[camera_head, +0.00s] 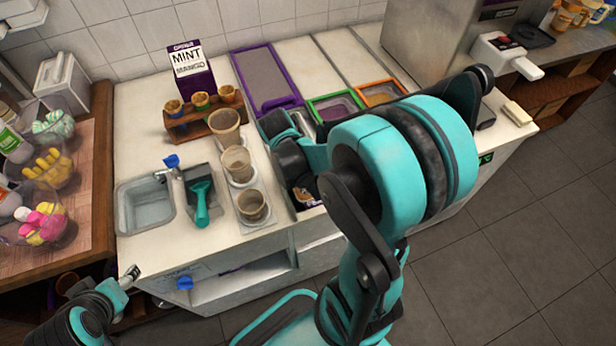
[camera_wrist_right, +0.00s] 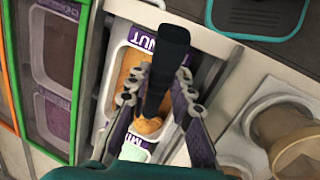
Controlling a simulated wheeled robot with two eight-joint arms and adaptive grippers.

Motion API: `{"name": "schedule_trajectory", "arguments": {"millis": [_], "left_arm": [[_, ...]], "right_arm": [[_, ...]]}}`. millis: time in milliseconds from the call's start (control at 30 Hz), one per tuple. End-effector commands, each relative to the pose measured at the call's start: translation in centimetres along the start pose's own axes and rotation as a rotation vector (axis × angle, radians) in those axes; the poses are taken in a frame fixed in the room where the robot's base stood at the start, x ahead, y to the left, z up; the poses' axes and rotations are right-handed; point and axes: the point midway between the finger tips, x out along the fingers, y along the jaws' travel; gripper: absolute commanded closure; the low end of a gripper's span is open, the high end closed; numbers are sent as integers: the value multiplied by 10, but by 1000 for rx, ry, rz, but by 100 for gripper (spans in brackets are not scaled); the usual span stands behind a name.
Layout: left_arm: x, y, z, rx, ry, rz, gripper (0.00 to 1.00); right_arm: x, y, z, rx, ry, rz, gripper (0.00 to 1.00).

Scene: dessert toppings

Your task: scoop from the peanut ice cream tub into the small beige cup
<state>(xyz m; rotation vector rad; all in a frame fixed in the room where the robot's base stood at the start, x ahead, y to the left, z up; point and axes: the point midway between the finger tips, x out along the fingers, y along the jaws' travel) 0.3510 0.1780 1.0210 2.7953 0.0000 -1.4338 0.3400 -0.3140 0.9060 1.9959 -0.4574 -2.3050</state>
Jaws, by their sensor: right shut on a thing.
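The peanut ice cream tub (camera_wrist_right: 112,100) shows in the right wrist view with orange-brown ice cream in it and a purple label ending in "NUT". My right gripper (camera_wrist_right: 163,76) is shut on a black scoop handle (camera_wrist_right: 172,42) over this tub. Whether the scoop's head touches the ice cream is unclear. In the head view my right arm hides the fingers and most of the tub. Three beige cups stand in a row left of the arm; the front, smallest-looking cup (camera_head: 252,206) seems empty. My left gripper (camera_head: 130,274) is low at the left, off the counter.
A middle cup (camera_head: 236,163) and a back cup (camera_head: 225,128) stand behind the front one. A sink (camera_head: 147,207) and a teal scoop (camera_head: 201,202) lie to their left.

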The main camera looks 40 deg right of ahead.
Motion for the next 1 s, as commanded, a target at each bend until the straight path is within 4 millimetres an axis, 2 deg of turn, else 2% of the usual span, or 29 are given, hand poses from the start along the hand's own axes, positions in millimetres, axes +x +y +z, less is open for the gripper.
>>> {"name": "schedule_trajectory", "arguments": {"millis": [100,1000], "left_arm": [[-9,0,-6,0,0,0,40],[-54,0,-39,0,0,0,40]], "right_arm": [[-12,3,0,-3,-3,2,100],[-72,17,26,-4,-6,2,100]]}}
